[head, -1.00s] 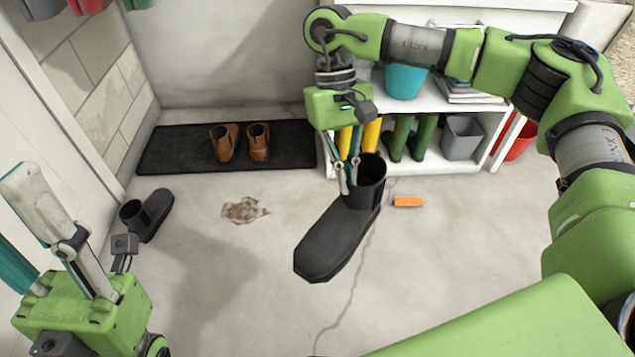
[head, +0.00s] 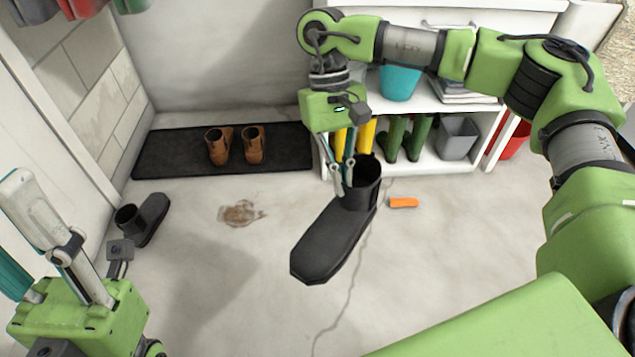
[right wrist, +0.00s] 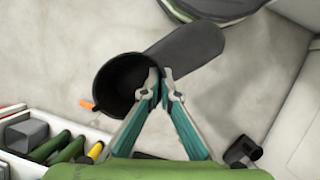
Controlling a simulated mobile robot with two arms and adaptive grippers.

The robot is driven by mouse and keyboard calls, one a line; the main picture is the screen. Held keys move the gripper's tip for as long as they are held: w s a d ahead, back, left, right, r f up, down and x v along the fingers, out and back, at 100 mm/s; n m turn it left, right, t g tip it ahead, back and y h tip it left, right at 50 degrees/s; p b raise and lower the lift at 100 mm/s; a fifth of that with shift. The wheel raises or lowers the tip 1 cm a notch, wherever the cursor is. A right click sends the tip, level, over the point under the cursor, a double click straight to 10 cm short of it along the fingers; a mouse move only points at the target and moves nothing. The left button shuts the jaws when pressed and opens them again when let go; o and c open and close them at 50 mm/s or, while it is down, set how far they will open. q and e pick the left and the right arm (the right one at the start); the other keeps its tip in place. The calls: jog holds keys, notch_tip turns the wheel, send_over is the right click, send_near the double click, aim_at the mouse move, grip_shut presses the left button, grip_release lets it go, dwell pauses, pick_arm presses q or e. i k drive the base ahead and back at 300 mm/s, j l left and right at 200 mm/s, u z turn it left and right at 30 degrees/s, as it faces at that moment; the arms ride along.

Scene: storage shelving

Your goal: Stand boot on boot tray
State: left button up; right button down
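A black boot (head: 330,240) is in my right gripper (head: 347,188), sole down and toe toward me. The fingers are shut on the rim of its shaft. It seems to hang above the floor. In the right wrist view the fingertips (right wrist: 162,78) meet at the rim of the same boot (right wrist: 185,52). A second black boot (head: 150,215) lies tipped on the floor at the left; it also shows in the right wrist view (right wrist: 242,152). The boot tray (head: 290,155), a dark mat, lies by the back wall. My left gripper (head: 75,265) is at lower left, empty; its fingertips are unclear.
Brown boots (head: 236,146) stand in the tray's middle, with bare tray either side. A white shelf (head: 470,103) with yellow and green boots is right of the tray. An orange object (head: 403,202) and a brown stain (head: 240,213) are on the otherwise open floor.

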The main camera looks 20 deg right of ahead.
aim_at(161, 149)
jog(key=i+l, duration=0.1)
jog(key=i, duration=0.5)
jog(key=i+l+u, duration=0.1)
jog(key=i+u, duration=0.3)
jog(key=i+l+u, duration=0.15)
jog(key=u, duration=1.2)
